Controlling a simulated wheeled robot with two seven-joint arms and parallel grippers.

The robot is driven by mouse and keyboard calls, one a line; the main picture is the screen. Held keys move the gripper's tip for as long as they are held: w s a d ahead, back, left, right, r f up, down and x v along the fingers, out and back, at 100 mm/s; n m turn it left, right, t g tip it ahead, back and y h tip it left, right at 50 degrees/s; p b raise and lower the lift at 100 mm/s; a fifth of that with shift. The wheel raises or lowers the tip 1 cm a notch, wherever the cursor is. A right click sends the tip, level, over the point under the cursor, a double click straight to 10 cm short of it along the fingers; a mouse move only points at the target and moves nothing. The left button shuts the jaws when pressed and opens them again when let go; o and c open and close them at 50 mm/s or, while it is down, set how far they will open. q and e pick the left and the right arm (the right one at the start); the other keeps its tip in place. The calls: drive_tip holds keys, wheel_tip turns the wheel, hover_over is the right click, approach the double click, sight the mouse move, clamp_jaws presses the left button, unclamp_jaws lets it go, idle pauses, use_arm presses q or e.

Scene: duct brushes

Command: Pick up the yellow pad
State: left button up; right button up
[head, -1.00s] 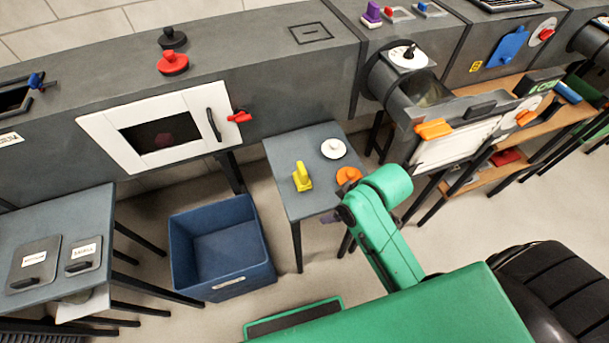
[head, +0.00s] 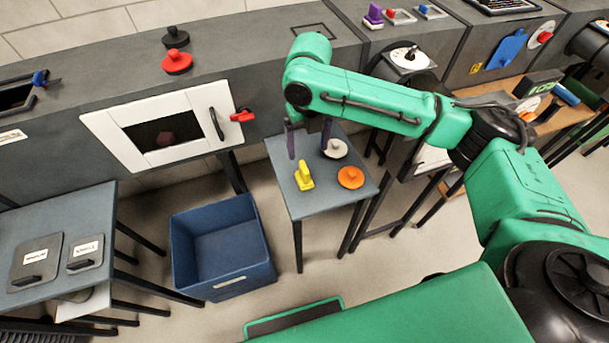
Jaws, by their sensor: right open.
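The yellow pad (head: 304,178) stands upright with its handle up on the small grey table (head: 318,208), near the table's left side. My right gripper (head: 309,148) hangs above the table, just behind the yellow pad in the picture, with its two dark purple fingers apart and pointing down. Nothing shows between the fingers. I cannot tell its exact height over the table. My left gripper is not in the head view.
An orange pad (head: 351,177) and a white pad (head: 335,148) share the table, close to the yellow one. A blue bin (head: 222,284) stands on the floor to the left. The duct with a white door (head: 100,128) rises behind.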

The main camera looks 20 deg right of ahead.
sight(304, 176)
drive_tip(key=f, duration=1.3)
drive_tip(key=shift+w+a+f+p, duration=0.2)
drive_tip(key=shift+w+a+p, duration=0.1)
drive_tip(key=shift+w+p, duration=0.1)
clamp_jaws()
wheel_tip(304, 176, up, 20)
